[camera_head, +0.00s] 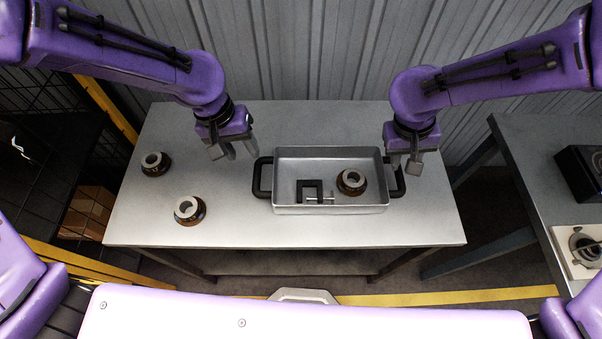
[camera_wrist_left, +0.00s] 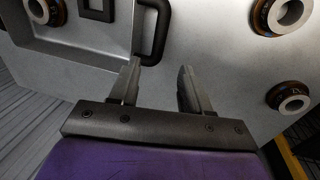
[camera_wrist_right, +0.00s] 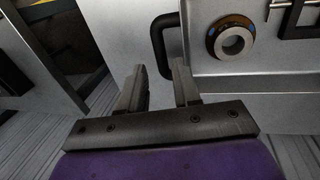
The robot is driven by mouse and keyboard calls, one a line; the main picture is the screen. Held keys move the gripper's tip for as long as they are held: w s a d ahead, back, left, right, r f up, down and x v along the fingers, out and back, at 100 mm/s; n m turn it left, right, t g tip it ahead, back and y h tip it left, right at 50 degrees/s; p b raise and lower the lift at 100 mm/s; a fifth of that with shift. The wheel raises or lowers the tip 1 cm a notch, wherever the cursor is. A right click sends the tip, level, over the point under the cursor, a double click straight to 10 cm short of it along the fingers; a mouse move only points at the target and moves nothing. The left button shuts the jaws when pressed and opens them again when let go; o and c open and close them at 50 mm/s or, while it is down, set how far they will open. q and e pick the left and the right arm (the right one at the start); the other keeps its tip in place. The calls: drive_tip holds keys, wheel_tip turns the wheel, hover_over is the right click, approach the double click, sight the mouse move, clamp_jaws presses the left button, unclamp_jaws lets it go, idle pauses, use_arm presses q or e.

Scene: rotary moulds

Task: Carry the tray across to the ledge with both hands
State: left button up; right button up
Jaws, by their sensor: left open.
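The grey metal tray (camera_head: 330,209) stands on the table, with a black handle at each end. It holds a dark ring-shaped part with a pale centre (camera_head: 351,181), a black square bracket (camera_head: 309,186) and a small metal clamp piece (camera_head: 320,199). My left gripper (camera_head: 236,152) is open and empty, above and left of the left handle (camera_head: 262,177); that handle shows beyond its fingertips in the left wrist view (camera_wrist_left: 158,35). My right gripper (camera_head: 405,166) is open over the right handle (camera_head: 399,183), which appears at its fingertips in the right wrist view (camera_wrist_right: 158,45); contact is unclear.
Two more ring parts (camera_head: 155,164) (camera_head: 190,209) sit on the left of the table (camera_head: 250,232). A separate grey surface (camera_head: 535,165) at the right, across a gap, carries a black box (camera_head: 582,172) and a pale plate with a ring fixture (camera_head: 582,250). A corrugated wall stands behind.

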sight(257, 170)
use_arm(q)
drive_tip(key=f, duration=0.3)
drive_tip(key=d+f, duration=0.1)
drive_tip(key=f, duration=0.2)
drive_tip(key=d+f, duration=0.1)
drive_tip(key=f, duration=0.2)
drive_tip(key=shift+w, duration=0.1)
use_arm(e)
drive_tip(key=x, duration=0.9)
drive_tip(key=shift+w+d+f, duration=0.1)
drive_tip(key=shift+d+f, duration=0.1)
use_arm(q)
drive_tip(key=shift+f, duration=0.65)
use_arm(e)
drive_tip(key=shift+f, duration=0.6)
use_arm(q)
drive_tip(key=shift+d, duration=0.1)
drive_tip(key=c, duration=0.8)
use_arm(e)
drive_tip(key=shift+d, duration=0.1)
clamp_jaws()
use_arm(q)
clamp_jaws()
drive_tip(key=shift+r, duration=0.1)
